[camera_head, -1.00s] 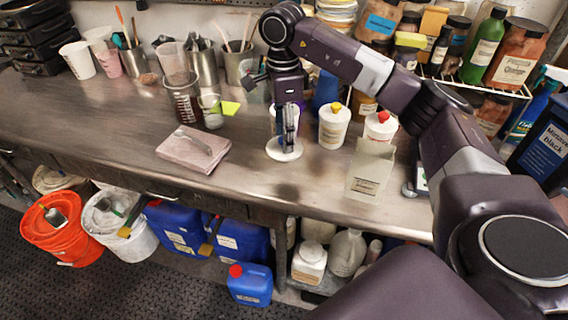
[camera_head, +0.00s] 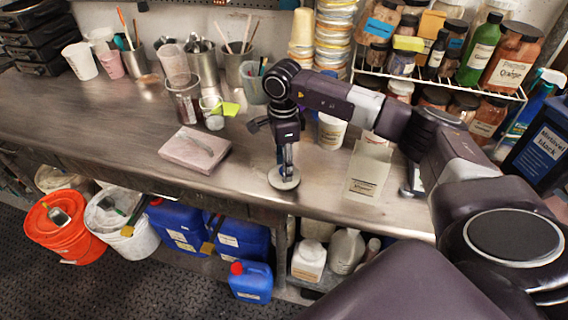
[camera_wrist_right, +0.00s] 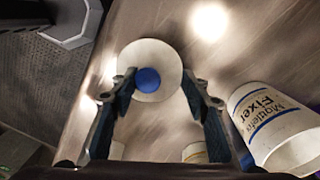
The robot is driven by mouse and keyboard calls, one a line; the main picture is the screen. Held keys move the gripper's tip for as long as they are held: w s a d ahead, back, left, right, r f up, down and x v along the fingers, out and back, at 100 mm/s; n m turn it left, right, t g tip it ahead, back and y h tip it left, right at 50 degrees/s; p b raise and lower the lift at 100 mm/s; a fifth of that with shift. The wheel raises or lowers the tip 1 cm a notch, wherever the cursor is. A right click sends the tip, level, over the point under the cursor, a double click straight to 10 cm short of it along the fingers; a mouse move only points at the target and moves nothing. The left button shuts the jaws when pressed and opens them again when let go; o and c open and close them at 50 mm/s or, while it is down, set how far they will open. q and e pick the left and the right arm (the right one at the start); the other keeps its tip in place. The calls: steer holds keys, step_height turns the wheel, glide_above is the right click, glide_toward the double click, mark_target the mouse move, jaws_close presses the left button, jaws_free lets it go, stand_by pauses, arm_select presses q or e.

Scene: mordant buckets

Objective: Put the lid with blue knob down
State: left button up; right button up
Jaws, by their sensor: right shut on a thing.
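The lid with the blue knob is a flat white disc (camera_head: 284,182); in the right wrist view its white rim (camera_wrist_right: 165,55) surrounds the blue knob (camera_wrist_right: 148,80). My right gripper (camera_head: 284,165) points down over the lid and is shut on its knob. The lid is over the bench's front strip; whether it touches the metal is hard to tell. In the head view the gripper hides the knob. My left gripper is not in view.
A white labelled tub (camera_head: 331,133) stands right of the gripper, and a Fixer tub (camera_wrist_right: 272,125) shows in the wrist view. A pinkish block (camera_head: 195,150) lies left. The bench (camera_head: 240,185) between block and lid is clear.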

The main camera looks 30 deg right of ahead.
steer(key=shift+f, duration=0.25)
steer(key=o, duration=1.2)
steer(key=shift+r, duration=0.1)
steer(key=shift+c, duration=0.2)
steer(key=shift+r, duration=0.15)
step_height(320, 180, up, 12)
steer(key=b, duration=0.3)
steer(key=shift+w, duration=0.15)
